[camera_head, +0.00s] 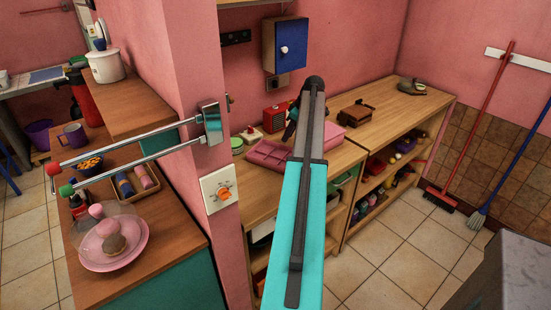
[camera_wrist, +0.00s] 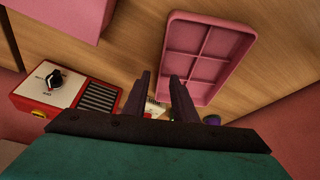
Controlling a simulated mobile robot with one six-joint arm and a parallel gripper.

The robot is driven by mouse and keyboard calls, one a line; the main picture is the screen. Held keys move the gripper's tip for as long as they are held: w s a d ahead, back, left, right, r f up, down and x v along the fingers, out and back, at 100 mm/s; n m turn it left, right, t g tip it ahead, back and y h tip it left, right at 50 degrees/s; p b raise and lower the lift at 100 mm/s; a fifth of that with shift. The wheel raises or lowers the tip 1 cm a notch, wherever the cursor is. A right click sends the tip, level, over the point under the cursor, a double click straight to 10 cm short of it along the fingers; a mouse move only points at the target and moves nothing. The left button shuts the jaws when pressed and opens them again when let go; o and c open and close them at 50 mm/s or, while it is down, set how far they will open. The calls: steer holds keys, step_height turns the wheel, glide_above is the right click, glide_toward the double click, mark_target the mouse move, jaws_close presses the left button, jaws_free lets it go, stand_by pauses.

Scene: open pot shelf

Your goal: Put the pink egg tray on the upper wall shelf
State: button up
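The pink tray with a raised rim and several square compartments (camera_head: 268,153) lies flat on the wooden counter, left of my arm in the head view. In the wrist view the compartmented tray (camera_wrist: 203,54) is at upper right, beyond my fingers. My gripper (camera_wrist: 159,76) has two dark fingers apart with nothing held between them. It hangs above the counter near the tray and appears not to touch it. In the head view my arm hides most of the gripper. A wooden board edge (camera_head: 240,2), possibly a wall shelf, shows at the top; its upper face is out of view.
A pink box (camera_head: 329,136) sits right of my arm. A blue wall cabinet (camera_head: 285,44) hangs above. The pink wall corner with metal rods (camera_head: 130,148) stands left.

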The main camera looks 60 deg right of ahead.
mark_target(275, 156)
steer(key=shift+p+x, duration=1)
steer(key=shift+x, duration=1.6)
steer(key=shift+s, duration=0.1)
steer(key=shift+c, duration=0.4)
jaws_close()
